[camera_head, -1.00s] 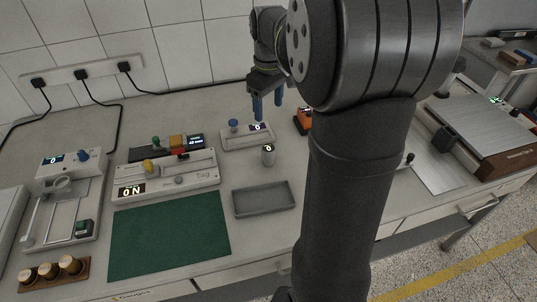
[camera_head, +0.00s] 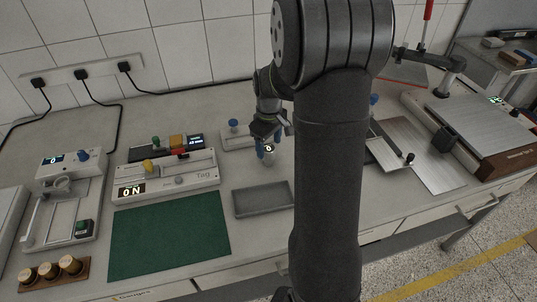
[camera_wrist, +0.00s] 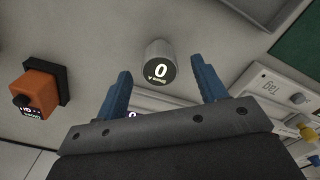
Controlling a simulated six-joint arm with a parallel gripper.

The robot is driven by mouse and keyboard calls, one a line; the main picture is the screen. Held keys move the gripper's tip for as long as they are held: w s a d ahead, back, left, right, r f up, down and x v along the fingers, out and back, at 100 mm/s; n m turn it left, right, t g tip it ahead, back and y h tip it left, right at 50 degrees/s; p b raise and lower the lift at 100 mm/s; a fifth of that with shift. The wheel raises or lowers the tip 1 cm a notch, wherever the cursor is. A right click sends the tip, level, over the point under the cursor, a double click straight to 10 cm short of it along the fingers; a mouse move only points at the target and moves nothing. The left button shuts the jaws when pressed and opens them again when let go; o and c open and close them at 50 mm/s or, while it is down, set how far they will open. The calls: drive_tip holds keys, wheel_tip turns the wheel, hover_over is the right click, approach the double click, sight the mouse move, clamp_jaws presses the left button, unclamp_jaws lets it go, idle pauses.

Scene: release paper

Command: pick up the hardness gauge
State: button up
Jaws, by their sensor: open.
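A small grey cylinder with a black face reading "0", which appears to be the hardness gauge, stands upright on the bench; it shows in the wrist view (camera_wrist: 161,60) and, partly behind a finger, in the head view (camera_head: 269,158). My gripper (camera_head: 271,148) is open, its blue fingers pointing down at the gauge. In the wrist view my gripper (camera_wrist: 161,72) has one fingertip to each side of the gauge, with gaps visible. I cannot tell whether the tips reach down to its height.
An orange-and-black device (camera_wrist: 43,88) is at the left in the wrist view. A green mat (camera_head: 168,240) and Tag tester (camera_head: 196,185) lie left.

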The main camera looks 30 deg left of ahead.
sight(269, 148)
drive_tip(key=shift+f, duration=1.5)
drive_tip(key=c, duration=1.2)
drive_tip(key=shift+r, duration=0.1)
drive_tip(key=shift+w+r, duration=0.1)
drive_tip(key=shift+r, duration=0.4)
wheel_tip(269, 148, up, 3)
drive_tip(key=shift+f, duration=0.15)
drive_tip(key=d+r, duration=0.2)
drive_tip(key=d, duration=0.2)
drive_tip(key=w+d+r, duration=0.1)
drive_tip(key=d+r, duration=0.1)
drive_tip(key=d, duration=0.1)
drive_tip(key=d+r, duration=0.3)
drive_tip(key=d, duration=0.1)
drive_tip(key=shift+w+d+r, duration=0.1)
drive_tip(key=shift+w+d, duration=0.05)
drive_tip(key=shift+d, duration=0.15)
